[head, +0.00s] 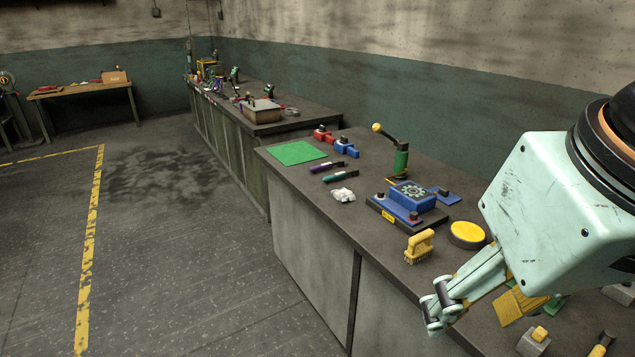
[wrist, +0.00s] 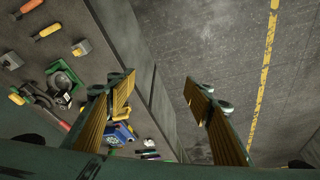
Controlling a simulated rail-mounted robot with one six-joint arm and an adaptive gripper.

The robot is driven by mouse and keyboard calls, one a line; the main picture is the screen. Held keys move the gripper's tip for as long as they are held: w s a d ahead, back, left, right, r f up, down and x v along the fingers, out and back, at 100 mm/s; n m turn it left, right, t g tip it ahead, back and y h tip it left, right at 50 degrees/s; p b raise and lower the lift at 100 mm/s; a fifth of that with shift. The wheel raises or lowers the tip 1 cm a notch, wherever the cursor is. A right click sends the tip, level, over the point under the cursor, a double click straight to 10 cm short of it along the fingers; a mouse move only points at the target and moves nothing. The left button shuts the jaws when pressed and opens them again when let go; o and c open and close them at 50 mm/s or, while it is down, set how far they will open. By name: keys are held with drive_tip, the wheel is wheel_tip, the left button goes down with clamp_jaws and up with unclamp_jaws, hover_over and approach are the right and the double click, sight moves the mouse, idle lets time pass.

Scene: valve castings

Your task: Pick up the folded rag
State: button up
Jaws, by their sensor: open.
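A small white crumpled bundle (head: 343,195) lies near the front edge of the bench, left of the blue fixture; it may be the folded rag, but I cannot tell for sure. A flat green sheet (head: 297,153) lies farther along the bench. My gripper (head: 485,306) hangs at the right, near the bench's front edge and well apart from the white bundle. In the wrist view my gripper (wrist: 160,97) has its two yellow-lined fingers spread wide, with nothing between them. I cannot make out the rag there.
A yellow-handled brush (head: 419,246), a yellow disc (head: 466,235) and a blue fixture (head: 411,197) stand between my gripper and the white bundle. Purple and teal tools (head: 326,167), a green post with a yellow ball (head: 400,158) and clamps stand farther back. Open floor (head: 185,260) lies left.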

drive_tip(key=shift+w+a, duration=0.25)
drive_tip(key=shift+w, duration=0.1)
idle(0.3)
drive_tip(key=w+a+r+n+y+p, duration=0.1)
drive_tip(key=w+r+p, duration=0.15)
drive_tip(key=w, duration=1.65)
drive_tip(key=w+r+n+p, duration=0.2)
drive_tip(key=w+r, duration=0.1)
drive_tip(key=w, duration=1.6)
drive_tip(key=w+f+n+p, duration=0.1)
drive_tip(key=w+f, duration=0.3)
drive_tip(key=w, duration=0.6)
drive_tip(key=w+f+p, duration=0.1)
drive_tip(key=w+f, duration=0.3)
drive_tip(key=w, duration=0.6)
drive_tip(key=w+d+f+n+y+p, duration=0.1)
drive_tip(key=w+d+f+p, duration=0.1)
drive_tip(key=w+f, duration=1.3)
drive_tip(key=shift+w+d+p, duration=0.35)
drive_tip(key=shift+w+d, duration=0.3)
drive_tip(key=shift+w, duration=0.1)
drive_tip(key=shift+f, duration=0.1)
